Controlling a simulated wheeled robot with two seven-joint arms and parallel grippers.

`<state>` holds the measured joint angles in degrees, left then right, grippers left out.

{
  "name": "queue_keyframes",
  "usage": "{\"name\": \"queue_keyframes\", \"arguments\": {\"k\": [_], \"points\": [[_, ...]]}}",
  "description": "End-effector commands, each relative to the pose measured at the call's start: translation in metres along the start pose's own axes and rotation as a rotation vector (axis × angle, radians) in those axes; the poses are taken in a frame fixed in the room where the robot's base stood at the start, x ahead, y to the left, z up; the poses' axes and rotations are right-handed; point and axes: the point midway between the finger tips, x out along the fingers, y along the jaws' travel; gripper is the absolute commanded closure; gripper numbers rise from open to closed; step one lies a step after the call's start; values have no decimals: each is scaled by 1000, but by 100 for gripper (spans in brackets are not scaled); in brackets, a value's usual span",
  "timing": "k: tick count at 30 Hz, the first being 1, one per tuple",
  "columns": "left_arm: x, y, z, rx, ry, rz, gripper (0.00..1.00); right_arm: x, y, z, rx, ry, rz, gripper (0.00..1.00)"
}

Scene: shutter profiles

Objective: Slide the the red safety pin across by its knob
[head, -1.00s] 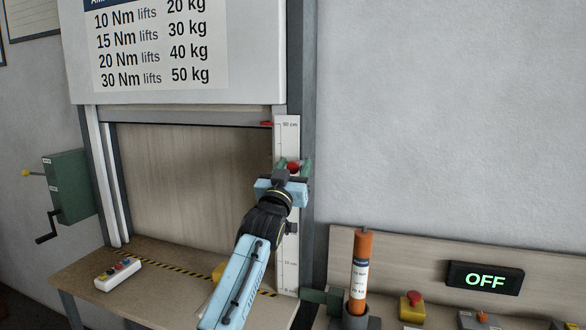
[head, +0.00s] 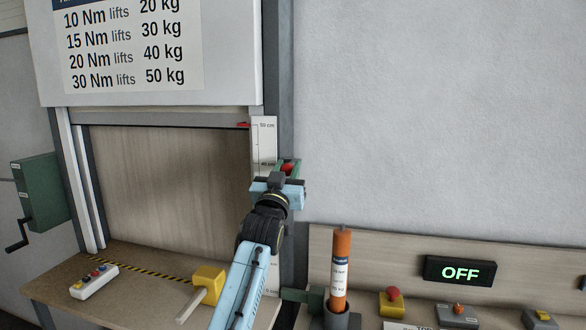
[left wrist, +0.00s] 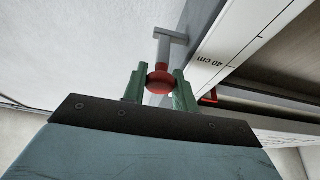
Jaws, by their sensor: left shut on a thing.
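The red knob (head: 287,168) of the safety pin is between the green fingers of my left gripper (head: 288,166), just right of the white height scale on the door's right post. In the left wrist view the round red knob (left wrist: 160,83) sits between the fingertips of my left gripper (left wrist: 160,86), which is shut on it. A grey shaft with a crosspiece (left wrist: 164,48) shows beyond the knob. In the head view my gripper hides most of the pin. My right gripper is not in view.
The white scale (head: 264,140) stands left of my gripper, with a red pointer (head: 243,125) near its top. A yellow-headed mallet (head: 208,280) and a button box (head: 94,281) lie on the bench. An orange cylinder (head: 340,265) stands right of my arm. The wall (head: 430,110) is bare.

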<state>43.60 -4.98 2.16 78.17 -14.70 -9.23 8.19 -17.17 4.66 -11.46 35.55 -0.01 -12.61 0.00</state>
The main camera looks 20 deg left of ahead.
Motion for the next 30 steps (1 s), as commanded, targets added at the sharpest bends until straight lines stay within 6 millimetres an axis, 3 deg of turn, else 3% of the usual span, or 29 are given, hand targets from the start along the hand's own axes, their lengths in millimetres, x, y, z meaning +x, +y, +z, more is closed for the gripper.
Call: {"name": "queue_keyframes", "arguments": {"k": [7, 8, 12, 23, 30], "points": [[-2, 3, -1, 2, 1, 4, 100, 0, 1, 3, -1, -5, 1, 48], [-2, 4, -1, 2, 1, 4, 71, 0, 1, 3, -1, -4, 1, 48], [-1, 4, -1, 1, 0, 5, 53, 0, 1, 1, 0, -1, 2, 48], [-4, 2, 0, 2, 0, 3, 53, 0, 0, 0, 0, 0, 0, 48], [-32, 3, 1, 2, 0, 4, 53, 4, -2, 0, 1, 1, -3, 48]]}}
